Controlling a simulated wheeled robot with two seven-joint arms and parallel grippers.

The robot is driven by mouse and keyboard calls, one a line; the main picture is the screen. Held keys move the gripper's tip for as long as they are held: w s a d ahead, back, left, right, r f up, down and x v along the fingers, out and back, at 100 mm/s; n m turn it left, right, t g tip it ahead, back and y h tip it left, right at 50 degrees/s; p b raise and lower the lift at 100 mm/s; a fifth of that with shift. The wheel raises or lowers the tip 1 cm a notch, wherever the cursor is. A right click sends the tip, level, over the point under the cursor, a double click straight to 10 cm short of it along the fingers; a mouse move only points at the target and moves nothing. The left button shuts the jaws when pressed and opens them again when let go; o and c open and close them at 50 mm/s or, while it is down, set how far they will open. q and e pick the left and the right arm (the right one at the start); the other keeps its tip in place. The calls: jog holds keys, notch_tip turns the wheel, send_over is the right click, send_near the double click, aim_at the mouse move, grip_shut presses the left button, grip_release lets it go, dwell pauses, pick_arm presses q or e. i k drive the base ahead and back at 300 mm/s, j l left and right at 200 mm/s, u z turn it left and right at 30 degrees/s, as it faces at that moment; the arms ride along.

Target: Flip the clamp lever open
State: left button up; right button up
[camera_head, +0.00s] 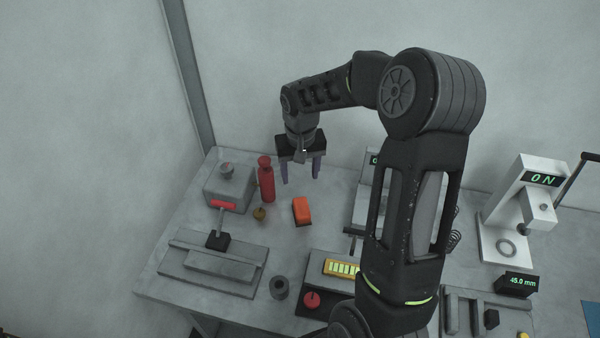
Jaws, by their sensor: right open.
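The clamp lever has a red handle (223,204) on a thin metal rod that rises from a black block (217,240). The block sits on a grey fixture plate (185,282) at the left of the table, and the rod stands up from it. My right gripper (300,177) points down with its two fingers apart and nothing between them. It is above the back of the table, to the right of the lever and apart from it. My left gripper is not in view.
A red bottle (266,182) stands between lever and gripper, beside a grey box (230,188). An orange block (302,211) lies below the gripper. A red button (312,300) and a dark cup-like ring (279,288) are in front. A white press (520,215) stands at right.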

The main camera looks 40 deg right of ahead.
aim_at(223, 204)
jog(key=k+j, duration=0.75)
jog(key=j, duration=0.2)
